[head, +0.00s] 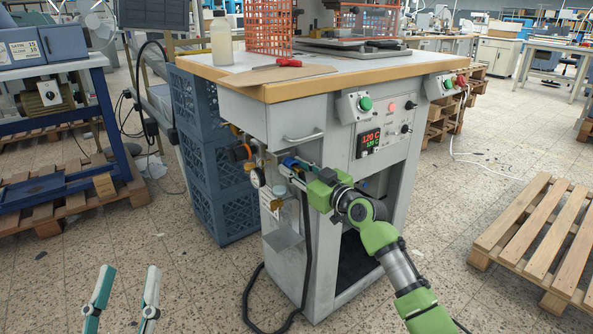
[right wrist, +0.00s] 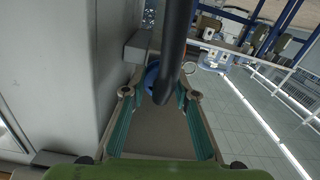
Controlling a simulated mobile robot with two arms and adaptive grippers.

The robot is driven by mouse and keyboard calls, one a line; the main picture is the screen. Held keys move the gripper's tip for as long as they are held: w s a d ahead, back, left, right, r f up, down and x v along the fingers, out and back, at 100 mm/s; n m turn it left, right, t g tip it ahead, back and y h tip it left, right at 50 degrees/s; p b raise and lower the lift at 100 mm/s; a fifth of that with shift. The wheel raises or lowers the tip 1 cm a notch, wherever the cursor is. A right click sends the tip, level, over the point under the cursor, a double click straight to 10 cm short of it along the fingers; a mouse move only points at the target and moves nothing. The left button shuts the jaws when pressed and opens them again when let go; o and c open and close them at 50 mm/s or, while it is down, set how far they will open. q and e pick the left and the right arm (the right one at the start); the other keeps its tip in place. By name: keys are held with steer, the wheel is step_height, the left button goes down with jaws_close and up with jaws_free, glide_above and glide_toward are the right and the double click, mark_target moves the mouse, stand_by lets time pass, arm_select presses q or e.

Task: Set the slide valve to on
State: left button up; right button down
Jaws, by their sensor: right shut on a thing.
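The slide valve shows as a blue ring (head: 290,162) on the air fittings at the left side of the grey machine cabinet. In the right wrist view the blue ring (right wrist: 152,75) lies between the fingertips, partly covered by a black hose close to the camera. My right gripper (head: 296,166) reaches in from the right and is shut on the blue ring; its fingers partly hide it in the head view. Whether the valve is on or off cannot be told. My left gripper (head: 130,270) is open and empty above the floor at bottom left.
An orange-black knob (head: 241,152) and a round gauge (head: 257,177) sit beside the valve. A black hose (head: 307,240) hangs down the cabinet (head: 285,265). Blue crates (head: 215,185) stand close on the left. A pallet (head: 540,235) lies at right.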

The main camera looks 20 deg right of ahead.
steer(key=shift+r, duration=0.2)
steer(key=c, duration=1.8)
jaws_free()
steer(key=shift+w, duration=0.1)
steer(key=shift+o, duration=0.2)
steer(key=shift+w+a+f, duration=0.15)
steer(key=v, duration=1.2)
